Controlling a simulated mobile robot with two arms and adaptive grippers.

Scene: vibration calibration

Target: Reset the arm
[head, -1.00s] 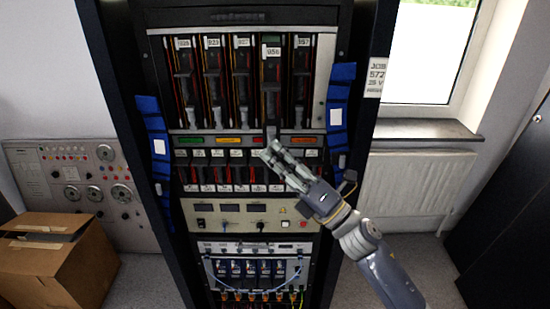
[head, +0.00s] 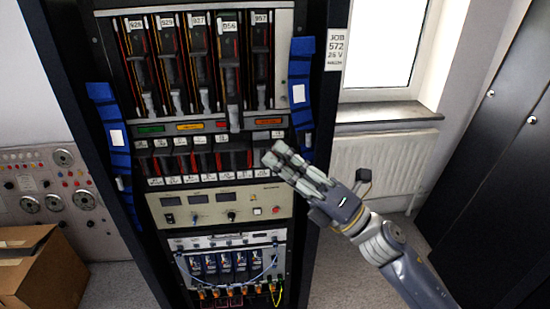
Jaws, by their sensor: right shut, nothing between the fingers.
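My right gripper (head: 276,157) is shut and empty in the head view. Its fingertips point up and left, in front of the right part of the rack (head: 304,200). My right arm comes in from the lower right. The module labelled 956 (head: 231,75) stands in the upper row of the rack and sits lower than its neighbours. The gripper is below and to the right of this module, apart from it in the picture. The fingers hide part of the lower module row. My left gripper is not in view.
A power supply panel (head: 218,205) sits below the module rows, above a panel with blue cables (head: 226,265). Blue straps (head: 301,85) hang on both sides. A cardboard box (head: 50,275) stands at left. A radiator (head: 385,165) is under the window; dark cabinets (head: 500,150) stand at right.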

